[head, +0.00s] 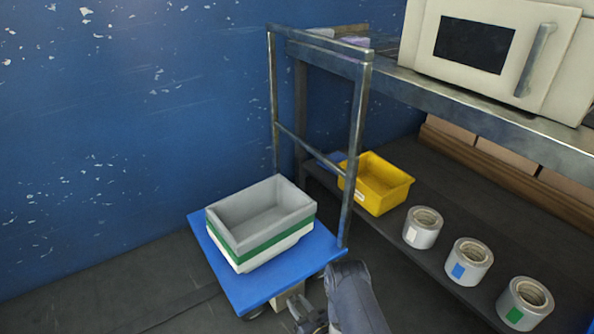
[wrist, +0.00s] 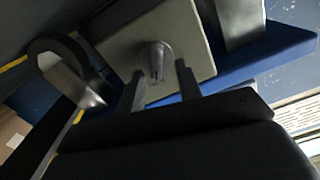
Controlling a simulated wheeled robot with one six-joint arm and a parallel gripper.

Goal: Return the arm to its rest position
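My arm enters at the bottom centre of the head view, in front of the blue cart (head: 245,295). My gripper (head: 311,318) is low beside the cart's near right corner, partly cut off by the frame edge. In the wrist view my gripper (wrist: 160,88) shows two dark fingers spread apart with a clear gap and nothing held between them. Beyond the fingers is a light grey plate (wrist: 195,55) with a rounded metal piece, close to a blue surface (wrist: 285,45); whether the fingers touch it I cannot tell.
Stacked grey, green and white bins (head: 262,222) sit on the cart. Floor at left is clear.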

